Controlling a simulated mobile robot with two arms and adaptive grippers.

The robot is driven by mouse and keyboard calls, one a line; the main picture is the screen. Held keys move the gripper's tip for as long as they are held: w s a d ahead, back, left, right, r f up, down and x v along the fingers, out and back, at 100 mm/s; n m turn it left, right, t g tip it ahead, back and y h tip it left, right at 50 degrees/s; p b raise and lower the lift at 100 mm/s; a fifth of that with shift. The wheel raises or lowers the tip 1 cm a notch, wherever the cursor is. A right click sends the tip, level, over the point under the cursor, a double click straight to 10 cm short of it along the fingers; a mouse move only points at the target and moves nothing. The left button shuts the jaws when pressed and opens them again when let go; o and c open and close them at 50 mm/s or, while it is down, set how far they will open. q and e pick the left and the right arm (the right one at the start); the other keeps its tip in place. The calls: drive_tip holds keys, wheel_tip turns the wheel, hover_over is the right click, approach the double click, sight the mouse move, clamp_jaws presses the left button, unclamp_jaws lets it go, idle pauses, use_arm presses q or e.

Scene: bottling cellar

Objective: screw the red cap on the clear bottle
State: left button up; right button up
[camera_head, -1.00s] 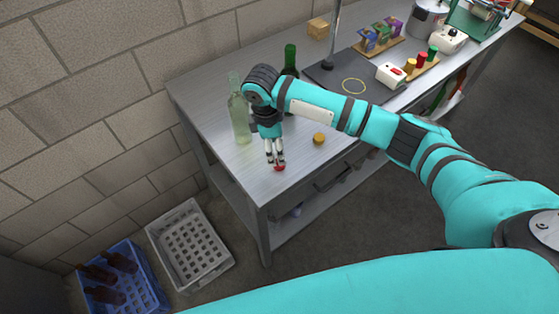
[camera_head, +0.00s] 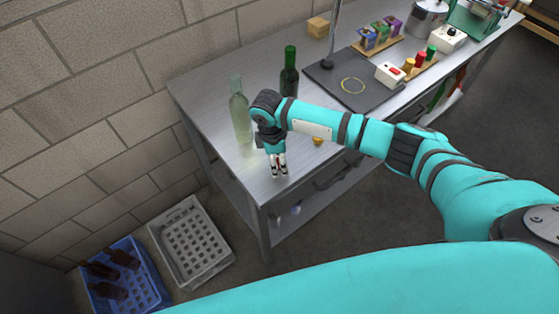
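The clear bottle (camera_head: 240,118) stands upright on the steel workbench (camera_head: 208,88), left of my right arm. My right gripper (camera_head: 279,170) points down close above the bench near its front edge, to the right of and nearer than the clear bottle. Its fingers are close to the bench surface. The red cap does not show clearly now; the fingers may hide it, and I cannot tell whether they grip it. My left gripper is not in view.
A dark green bottle (camera_head: 289,75) stands behind my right arm. A yellow-orange cap (camera_head: 318,141) lies beside the arm, partly covered. A dark mat (camera_head: 330,79) and a white box with a red switch (camera_head: 390,74) lie farther back. A grey crate (camera_head: 222,262) and blue crate (camera_head: 150,292) stand on the floor.

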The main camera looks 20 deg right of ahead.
sight(279, 164)
drive_tip(key=c, duration=0.8)
drive_tip(key=shift+o, duration=0.2)
drive_tip(key=shift+r, duration=0.2)
drive_tip(key=shift+r+b, duration=0.4)
drive_tip(key=shift+r, duration=0.2)
drive_tip(key=shift+s+a+r+b, duration=0.15)
drive_tip(key=shift+r+b, duration=0.1)
drive_tip(key=shift+r, duration=0.25)
drive_tip(key=shift+s+a+r+b, duration=0.1)
drive_tip(key=shift+a+r+b, duration=0.1)
drive_tip(key=shift+r, duration=0.25)
drive_tip(key=s+a+r+b, duration=0.1)
drive_tip(key=s+a+b, duration=0.2)
drive_tip(key=s+a, duration=0.7)
drive_tip(key=shift+s+a+r, duration=0.25)
drive_tip(key=shift+a+r, duration=0.05)
drive_tip(key=shift+a, duration=0.15)
